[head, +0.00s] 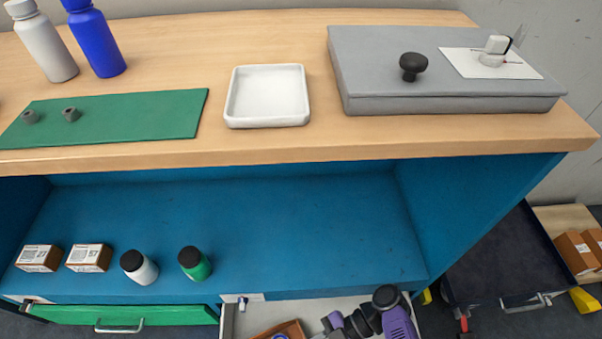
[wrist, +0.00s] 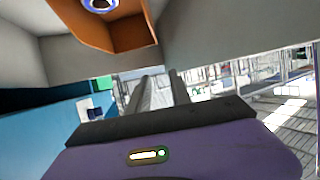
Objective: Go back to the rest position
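My purple and black arm (head: 395,322) shows at the bottom middle of the head view, low in front of the bench and over the open light-grey drawer (head: 345,303). The fingers of my gripper (wrist: 162,90) show as grey shapes in the middle of the wrist view. The box (head: 284,331) is also partly visible in the drawer in the head view.
The wooden bench top (head: 270,35) carries two bottles, a green mat (head: 130,115) with two small nuts, a white tray (head: 267,66) and a grey case (head: 440,95). The blue shelf (head: 300,230) holds two cartons and two jars at left; its right half is clear. A dark cart (head: 505,260) stands right.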

